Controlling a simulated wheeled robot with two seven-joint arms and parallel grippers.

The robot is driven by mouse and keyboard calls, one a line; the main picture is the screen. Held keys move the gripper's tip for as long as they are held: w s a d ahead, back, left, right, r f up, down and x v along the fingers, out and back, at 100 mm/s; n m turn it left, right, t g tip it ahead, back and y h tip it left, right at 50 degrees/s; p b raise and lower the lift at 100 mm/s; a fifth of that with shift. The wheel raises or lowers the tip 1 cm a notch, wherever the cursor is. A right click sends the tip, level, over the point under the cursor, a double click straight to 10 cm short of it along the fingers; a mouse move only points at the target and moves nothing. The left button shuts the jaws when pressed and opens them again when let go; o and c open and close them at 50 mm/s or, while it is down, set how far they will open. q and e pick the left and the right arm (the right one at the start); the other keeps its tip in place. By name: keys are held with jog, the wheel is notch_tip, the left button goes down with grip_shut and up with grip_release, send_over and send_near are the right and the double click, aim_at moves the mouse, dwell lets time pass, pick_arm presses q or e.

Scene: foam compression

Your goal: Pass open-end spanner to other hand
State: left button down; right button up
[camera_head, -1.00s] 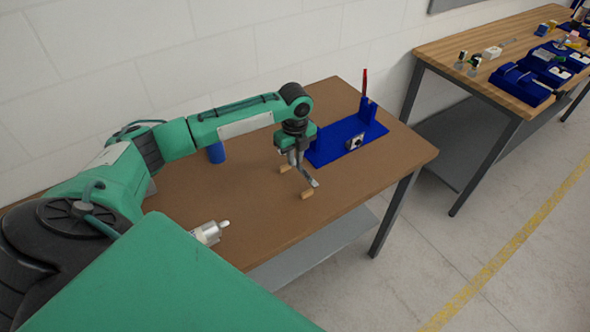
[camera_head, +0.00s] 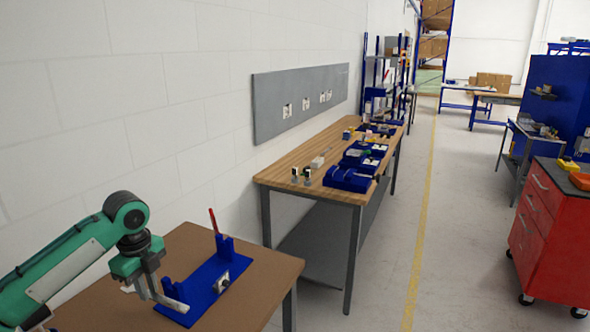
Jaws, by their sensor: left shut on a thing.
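My left gripper (camera_head: 152,290) is at the lower left, over the brown table (camera_head: 262,292), beside the near left end of a blue fixture (camera_head: 206,287). It is shut on a thin grey metal piece that I take to be the open-end spanner (camera_head: 174,303). The piece reaches down to the right from the jaws and overlaps the fixture in the picture. I cannot tell whether it touches the fixture. The spanner's shape is small and hard to tell from the fingers. My right gripper is not in view.
The fixture bears a red upright tool (camera_head: 213,220) and a small metal-faced block (camera_head: 222,283). A wooden bench (camera_head: 285,172) with blue trays (camera_head: 347,180) stands beyond. A red drawer cabinet (camera_head: 550,235) is at the right. The floor (camera_head: 462,240) between is clear.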

pick_arm(q)
jog(key=s+d+f+n, duration=0.4)
jog(key=s+d+n, duration=0.2)
jog(key=n, duration=0.4)
jog(key=s+d+f+n, duration=0.5)
jog(key=s+d+n, duration=0.2)
jog(key=d+n, duration=0.2)
jog(key=shift+s+f+n, duration=0.2)
jog(key=shift+n, duration=1)
jog(key=shift+d, duration=0.1)
